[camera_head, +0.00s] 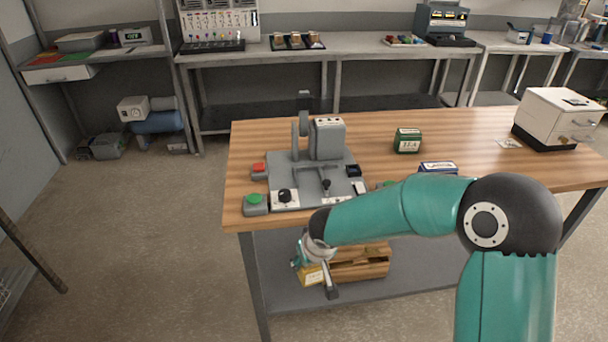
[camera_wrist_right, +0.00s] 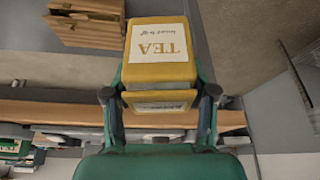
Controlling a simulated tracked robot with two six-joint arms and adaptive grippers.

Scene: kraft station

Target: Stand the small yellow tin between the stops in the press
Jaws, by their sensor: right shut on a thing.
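The small yellow tin (camera_wrist_right: 161,72), with a white TEA label, is between the fingers of my right gripper (camera_wrist_right: 160,95), which is shut on it. In the head view the tin (camera_head: 311,275) hangs in front of the table's front edge, below the tabletop level in the picture and partly hidden by the gripper. The grey press (camera_head: 327,140) stands at the left of the wooden table, farther back than the tin. Its base plate (camera_head: 308,172) carries a black knob and a small lever; I cannot make out the stops clearly. My left gripper is not in view.
On the table (camera_head: 470,135) stand a green tin (camera_head: 407,140), a blue-and-white tin (camera_head: 438,167) partly behind my right arm, and a white cabinet (camera_head: 556,112). Green and red button boxes flank the press. A wooden crate (camera_head: 360,268) sits on the shelf below.

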